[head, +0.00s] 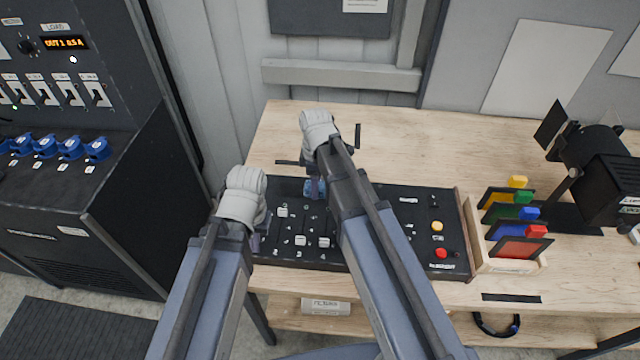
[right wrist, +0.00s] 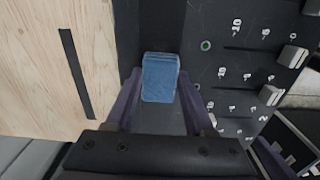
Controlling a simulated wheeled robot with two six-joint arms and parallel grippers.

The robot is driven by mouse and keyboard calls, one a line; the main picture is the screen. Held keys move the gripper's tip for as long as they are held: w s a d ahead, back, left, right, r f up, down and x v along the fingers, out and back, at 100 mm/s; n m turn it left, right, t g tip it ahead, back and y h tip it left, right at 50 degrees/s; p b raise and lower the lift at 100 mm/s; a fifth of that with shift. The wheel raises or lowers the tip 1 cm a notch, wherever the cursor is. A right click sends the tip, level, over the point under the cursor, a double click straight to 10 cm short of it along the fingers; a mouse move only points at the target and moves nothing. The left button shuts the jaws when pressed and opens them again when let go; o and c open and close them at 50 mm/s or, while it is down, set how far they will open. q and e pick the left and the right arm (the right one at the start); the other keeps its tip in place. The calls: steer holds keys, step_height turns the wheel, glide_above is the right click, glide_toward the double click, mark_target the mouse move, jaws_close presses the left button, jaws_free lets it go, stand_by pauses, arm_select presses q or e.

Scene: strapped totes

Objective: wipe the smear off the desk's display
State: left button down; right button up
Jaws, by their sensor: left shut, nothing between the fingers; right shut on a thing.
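The desk (head: 405,215) is a black control panel with faders and buttons, lying on the wooden table. My right gripper (head: 315,190) is over its upper left part, shut on a blue block, perhaps a sponge (head: 309,188). In the right wrist view, the blue block (right wrist: 160,78) sits between the fingertips of my right gripper (right wrist: 158,95), over a dark part of the panel. I cannot tell whether it touches the surface. I cannot make out the display or the smear; my right arm covers part of the panel. My left gripper (head: 256,243) is shut and empty at the panel's left edge.
A wooden rack with coloured cards (head: 500,262) stands right of the panel. A black lamp (head: 600,165) is at the far right. A dark cabinet with switches (head: 75,180) stands at the left. The table's back middle (head: 430,145) is clear.

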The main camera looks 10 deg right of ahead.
mark_target(302, 191)
arm_select(q)
steer(key=shift+w+a, duration=0.1)
arm_select(e)
steer(key=shift+w+a, duration=0.25)
steer(key=shift+a, duration=0.4)
steer(key=shift+w+a, duration=0.25)
steer(key=shift+a, duration=0.45)
steer(key=shift+w+a, duration=0.25)
steer(key=shift+a, duration=0.4)
